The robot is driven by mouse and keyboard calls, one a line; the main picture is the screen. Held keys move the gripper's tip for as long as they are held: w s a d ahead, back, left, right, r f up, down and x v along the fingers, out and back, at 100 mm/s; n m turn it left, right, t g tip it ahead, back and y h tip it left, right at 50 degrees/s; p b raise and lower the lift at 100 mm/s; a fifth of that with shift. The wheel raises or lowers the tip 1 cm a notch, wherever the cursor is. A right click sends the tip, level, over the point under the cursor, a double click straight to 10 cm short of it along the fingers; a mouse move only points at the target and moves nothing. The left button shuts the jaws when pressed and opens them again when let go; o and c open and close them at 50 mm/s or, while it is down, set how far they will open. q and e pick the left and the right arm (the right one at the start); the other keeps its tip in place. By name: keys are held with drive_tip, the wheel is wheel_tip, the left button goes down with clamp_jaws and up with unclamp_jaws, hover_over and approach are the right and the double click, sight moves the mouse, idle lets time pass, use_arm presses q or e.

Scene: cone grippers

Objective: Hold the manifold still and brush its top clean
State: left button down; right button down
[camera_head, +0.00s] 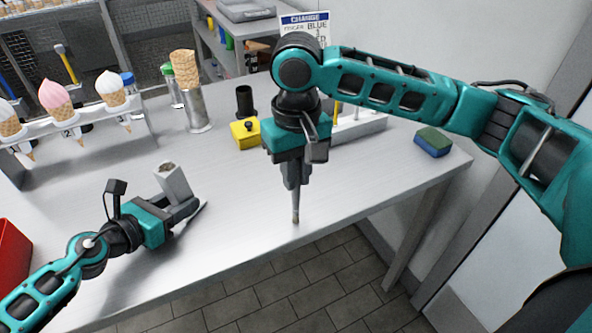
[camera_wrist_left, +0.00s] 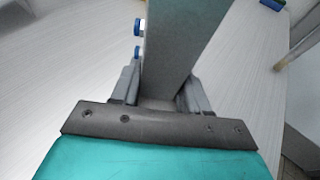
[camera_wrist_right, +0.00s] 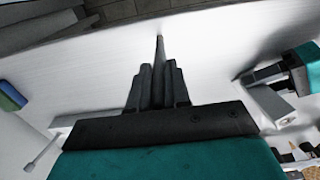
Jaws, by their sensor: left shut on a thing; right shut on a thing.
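The manifold (camera_head: 172,181) is a grey block with brown dirt on its top (camera_head: 167,167). My left gripper (camera_head: 186,204) is shut on it near the table's left front, and it stands tilted. In the left wrist view the manifold (camera_wrist_left: 178,45) sits between the fingers, with blue fittings on its left side. My right gripper (camera_head: 292,178) is shut on a thin brush (camera_head: 295,208) that points down, to the right of the manifold and apart from it. In the right wrist view the brush (camera_wrist_right: 159,52) sticks out beyond the fingers; its handle is mostly hidden.
A yellow block (camera_head: 244,136) and a dark cup (camera_head: 244,101) stand behind my right gripper. A blue-green sponge (camera_head: 433,142) lies at the right. A cone rack (camera_head: 72,132) and a metal cup (camera_head: 197,110) are at the back left. A red bin (camera_head: 10,262) is at the left edge. The table between the grippers is clear.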

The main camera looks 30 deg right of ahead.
use_arm(q)
drive_tip(key=shift+r, duration=0.15)
drive_tip(key=shift+w, duration=0.1)
drive_tip(key=shift+m+g+h, duration=0.4)
drive_tip(key=shift+m+g, duration=0.3)
drive_tip(key=shift+g, duration=0.1)
drive_tip(key=shift+m+g+h, duration=0.4)
drive_tip(key=shift+m+g, duration=0.5)
drive_tip(key=shift+g, duration=0.1)
drive_tip(key=shift+n+t+y, duration=0.3)
drive_tip(key=shift+n+t, duration=0.5)
drive_tip(key=shift+t, duration=0.1)
drive_tip(key=shift+r+n+t+y, duration=0.1)
drive_tip(key=shift+n+t+y, duration=0.4)
drive_tip(key=shift+n+t, duration=0.35)
drive_tip(key=c, duration=0.6)
unclamp_jaws()
